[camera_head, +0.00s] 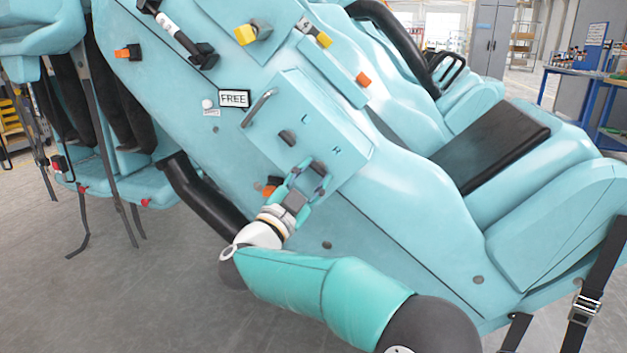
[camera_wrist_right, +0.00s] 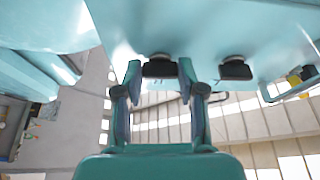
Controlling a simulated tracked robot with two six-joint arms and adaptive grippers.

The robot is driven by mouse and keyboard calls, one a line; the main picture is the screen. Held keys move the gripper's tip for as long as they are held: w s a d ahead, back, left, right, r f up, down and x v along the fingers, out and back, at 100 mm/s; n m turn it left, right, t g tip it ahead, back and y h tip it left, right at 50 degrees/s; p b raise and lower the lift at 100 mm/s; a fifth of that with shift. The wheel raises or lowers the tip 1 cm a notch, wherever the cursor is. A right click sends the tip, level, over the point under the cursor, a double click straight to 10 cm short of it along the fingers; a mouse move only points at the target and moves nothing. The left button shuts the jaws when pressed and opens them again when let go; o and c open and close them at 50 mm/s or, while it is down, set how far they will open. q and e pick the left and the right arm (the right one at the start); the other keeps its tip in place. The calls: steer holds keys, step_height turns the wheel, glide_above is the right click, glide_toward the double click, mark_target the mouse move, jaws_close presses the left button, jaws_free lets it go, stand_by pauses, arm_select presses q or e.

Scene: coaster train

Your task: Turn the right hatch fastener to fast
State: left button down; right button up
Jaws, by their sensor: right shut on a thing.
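The hatch (camera_head: 335,125) is a pale blue raised panel on the coaster car's side, marked L and R, with a bar handle (camera_head: 262,106). The right hatch fastener (camera_head: 319,167) is a dark knob below the R. My right gripper (camera_head: 312,176) is shut on it, fingers on either side, partly hiding it. The wrist view shows this fastener (camera_wrist_right: 160,68) between the two fingertips (camera_wrist_right: 158,78). The left hatch fastener (camera_head: 287,138) stands free, and also shows in the wrist view (camera_wrist_right: 235,68). My left gripper is not in view.
A FREE sign (camera_head: 234,98) sits left of the handle. Orange (camera_head: 363,79) and yellow (camera_head: 246,35) fittings stick out of the car's side. A dark curved bar (camera_head: 205,200) lies left of my right gripper. Seats with hanging straps stand at the left.

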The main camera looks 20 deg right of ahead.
steer(key=shift+f+m+g, duration=0.2)
steer(key=shift+m+g, duration=0.2)
steer(key=shift+m, duration=0.3)
steer(key=o, duration=1.1)
steer(key=shift+o, duration=0.2)
steer(key=shift+r, duration=0.1)
steer(key=v, duration=1.2)
steer(key=shift+d, duration=0.15)
